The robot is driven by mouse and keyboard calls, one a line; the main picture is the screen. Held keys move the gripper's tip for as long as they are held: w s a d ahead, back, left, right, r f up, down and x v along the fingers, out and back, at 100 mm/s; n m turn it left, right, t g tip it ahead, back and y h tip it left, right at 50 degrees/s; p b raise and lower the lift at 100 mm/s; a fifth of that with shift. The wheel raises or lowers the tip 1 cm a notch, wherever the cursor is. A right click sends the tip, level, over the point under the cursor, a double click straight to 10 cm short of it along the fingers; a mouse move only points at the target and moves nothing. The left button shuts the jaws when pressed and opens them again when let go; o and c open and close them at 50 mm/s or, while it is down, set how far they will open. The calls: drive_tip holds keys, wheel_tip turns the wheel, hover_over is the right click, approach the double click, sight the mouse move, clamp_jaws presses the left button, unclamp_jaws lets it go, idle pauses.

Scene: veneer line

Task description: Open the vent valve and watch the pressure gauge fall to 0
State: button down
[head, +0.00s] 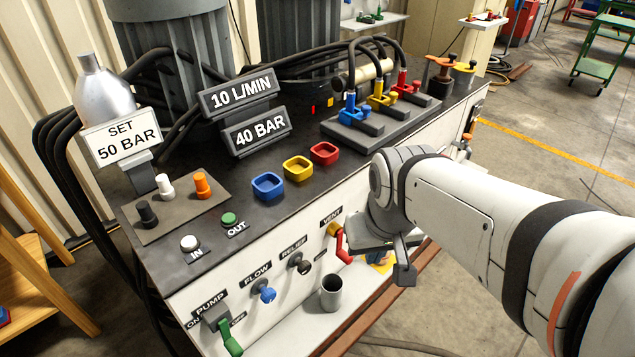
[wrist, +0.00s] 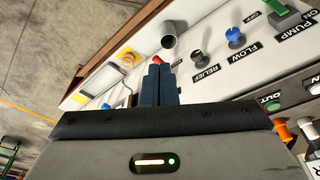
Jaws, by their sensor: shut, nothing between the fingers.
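The vent valve (head: 342,246) has a yellow hub and a bent red handle that hangs downward on the white front panel, under the label VENT. In the wrist view only a red bit of its handle (wrist: 157,59) shows, just past my fingertips. My gripper (wrist: 158,72) is shut and empty, close to the red handle; I cannot tell whether they touch. In the head view my wrist is just right of the valve and my fingers are hard to make out. The pressure readout (head: 255,131) on the bench top reads 40 BAR.
Left of the valve are the relief knob (head: 300,264), the blue flow knob (head: 264,291) and the green pump lever (head: 226,336). A grey cup (head: 331,292) stands on the ledge below. A readout of 10 L/MIN (head: 238,95) and a SET 50 BAR sign (head: 122,136) stand on top.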

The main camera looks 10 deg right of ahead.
drive_tip(key=w+a+f+n+h+b, duration=0.2)
drive_tip(key=w+f+n+b, duration=0.4)
drive_tip(key=w+f, duration=1.4)
wheel_tip(320, 180, down, 2)
drive_tip(key=shift+a+f+n+g+h, duration=0.1)
drive_tip(key=shift+a+n+g+h, duration=0.2)
drive_tip(key=shift+a+n+h, duration=0.15)
drive_tip(key=b+x, duration=0.2)
drive_tip(key=x, duration=0.8)
drive_tip(key=shift+a+f+b, duration=0.1)
drive_tip(key=shift+f+b, duration=0.1)
drive_tip(key=shift+b, duration=0.3)
drive_tip(key=shift+w+f+b, duration=0.1)
drive_tip(key=shift+b, duration=0.75)
